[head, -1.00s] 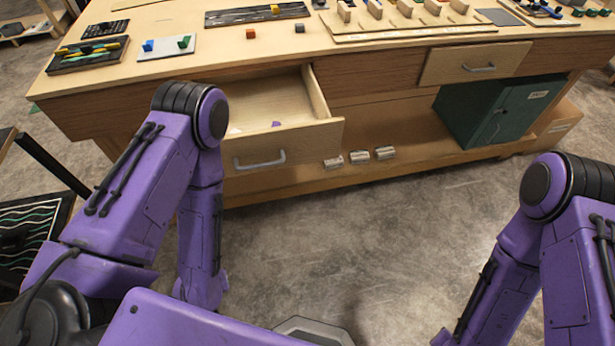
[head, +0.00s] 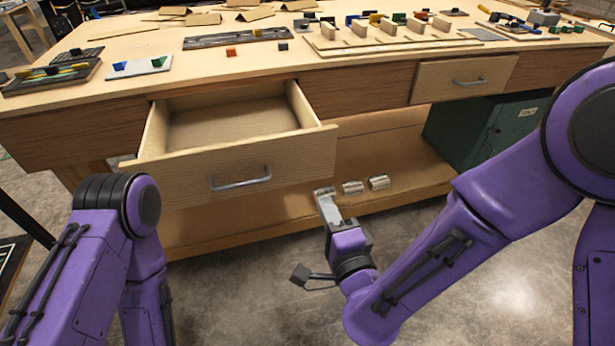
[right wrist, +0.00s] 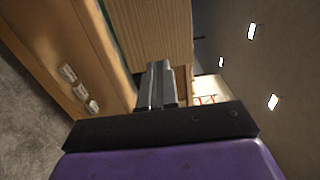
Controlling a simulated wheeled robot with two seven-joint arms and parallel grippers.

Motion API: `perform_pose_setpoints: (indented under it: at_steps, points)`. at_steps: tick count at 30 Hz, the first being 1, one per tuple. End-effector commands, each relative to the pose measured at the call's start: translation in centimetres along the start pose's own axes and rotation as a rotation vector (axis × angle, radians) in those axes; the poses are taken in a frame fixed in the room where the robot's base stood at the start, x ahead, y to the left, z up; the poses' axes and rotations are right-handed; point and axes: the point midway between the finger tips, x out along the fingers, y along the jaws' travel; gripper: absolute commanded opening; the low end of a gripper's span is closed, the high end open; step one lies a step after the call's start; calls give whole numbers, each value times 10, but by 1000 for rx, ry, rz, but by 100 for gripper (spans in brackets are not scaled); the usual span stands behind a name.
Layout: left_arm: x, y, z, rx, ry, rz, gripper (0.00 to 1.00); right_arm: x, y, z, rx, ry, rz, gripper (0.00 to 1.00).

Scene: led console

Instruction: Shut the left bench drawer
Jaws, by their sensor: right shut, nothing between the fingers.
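The left bench drawer (head: 225,170) stands pulled out from the bench, with a grey bar handle (head: 240,180) on its wooden front. The part of its inside that shows looks bare. My right gripper (head: 323,193) is shut and empty, just below and in front of the drawer front's right end. In the right wrist view its closed fingers (right wrist: 155,85) point towards a wooden panel (right wrist: 152,32), which looks like the drawer front; I cannot tell whether they touch. My left arm shows at lower left, but its gripper is out of view.
The bench top (head: 130,95) carries blocks, boards and trays. A right drawer (head: 463,79) is closed. A green cabinet (head: 490,128) and small pale items (head: 378,182) sit on the lower shelf. Open floor lies in front.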

Motion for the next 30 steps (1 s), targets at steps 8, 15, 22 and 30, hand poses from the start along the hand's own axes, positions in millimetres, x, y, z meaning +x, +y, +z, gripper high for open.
perform_pose_setpoints:
  at_steps: [8,15,22,30]
  points:
    - [-11,-1,-5,0,0,0,55,60,-2,-2,-4,5,4,0]
    - [-18,-2,-8,0,0,0,55,107,-1,-2,-5,4,5,0]
    - [-20,-2,-8,0,0,0,55,126,1,-2,-6,4,7,0]
    - [-20,-2,-8,0,0,0,55,127,1,-2,-7,4,7,0]
